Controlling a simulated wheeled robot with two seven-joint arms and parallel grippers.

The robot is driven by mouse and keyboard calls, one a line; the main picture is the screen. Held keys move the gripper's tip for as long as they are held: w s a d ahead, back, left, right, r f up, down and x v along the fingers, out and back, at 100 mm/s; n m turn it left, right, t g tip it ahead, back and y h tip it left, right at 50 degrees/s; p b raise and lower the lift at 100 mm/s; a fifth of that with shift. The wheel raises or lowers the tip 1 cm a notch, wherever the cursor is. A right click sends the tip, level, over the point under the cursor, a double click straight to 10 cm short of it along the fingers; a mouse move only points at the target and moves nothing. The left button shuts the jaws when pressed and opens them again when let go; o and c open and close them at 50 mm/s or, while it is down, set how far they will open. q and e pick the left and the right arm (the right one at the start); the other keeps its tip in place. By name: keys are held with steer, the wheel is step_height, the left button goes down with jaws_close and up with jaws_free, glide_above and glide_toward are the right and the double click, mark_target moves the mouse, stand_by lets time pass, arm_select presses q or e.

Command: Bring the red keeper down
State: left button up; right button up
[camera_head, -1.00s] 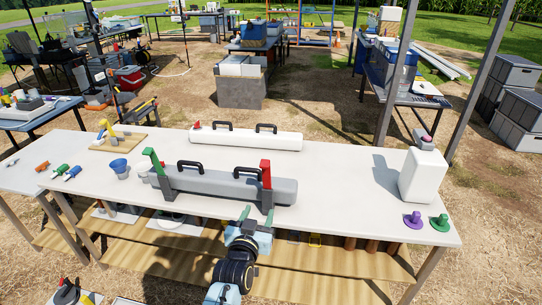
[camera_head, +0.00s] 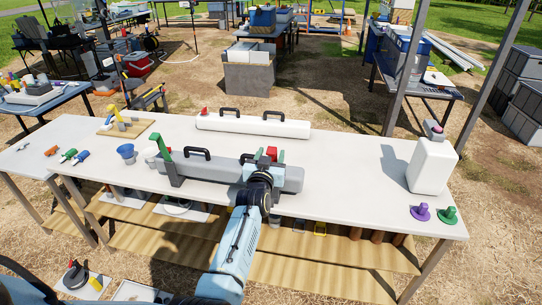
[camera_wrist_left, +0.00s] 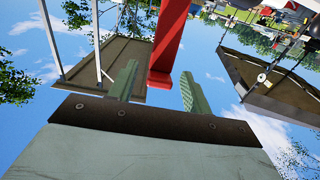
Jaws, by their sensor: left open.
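The red keeper (camera_head: 271,152) stands up at the right end of the grey cylinder (camera_head: 215,171) on the white table. Its lower part is hidden behind my left gripper (camera_head: 267,160). In the left wrist view, the red keeper (camera_wrist_left: 171,38) is a long red bar between the two green fingers of my left gripper (camera_wrist_left: 157,75). The fingers are open, with gaps beside the bar; I cannot tell whether either touches it. A green keeper (camera_head: 163,150) stands upright at the cylinder's left end. My right gripper is not in view.
A white cylinder with black handles (camera_head: 253,126) lies behind the grey one. A blue funnel (camera_head: 126,151) stands at the left. A white jug (camera_head: 432,166) and purple (camera_head: 421,211) and green (camera_head: 448,215) pieces stand at the right. Table between them is clear.

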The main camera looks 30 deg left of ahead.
arm_select(q)
steer(key=shift+w+a, duration=0.1)
steer(key=shift+w, duration=0.3)
jaws_close()
